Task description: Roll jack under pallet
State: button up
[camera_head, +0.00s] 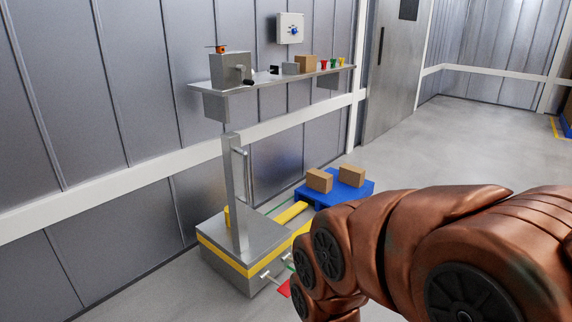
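The pallet jack (229,252) stands on the floor beside the left wall, with a grey body, a yellow band and an upright grey mast (235,190). A yellow fork (291,211) reaches from it toward the blue pallet (364,187). I cannot tell whether the fork tip is under the pallet. Two brown boxes sit on the pallet, one at left (319,180) and one at right (351,175). My copper arm covers the lower right and hides part of the floor by the jack. My gripper is not visible.
A wall shelf (262,83) above the jack holds a grey device (230,68), a brown box (305,63) and small coloured items. A wall box (290,28) with a blue knob hangs above. Open floor (470,130) lies beyond the pallet, near a grey door (395,70).

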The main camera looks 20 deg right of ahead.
aim_at(241, 242)
jog(key=z, duration=0.2)
jog(key=i, duration=0.65)
jog(key=u, duration=0.55)
jog(key=i, duration=0.5)
jog(key=u, duration=0.55)
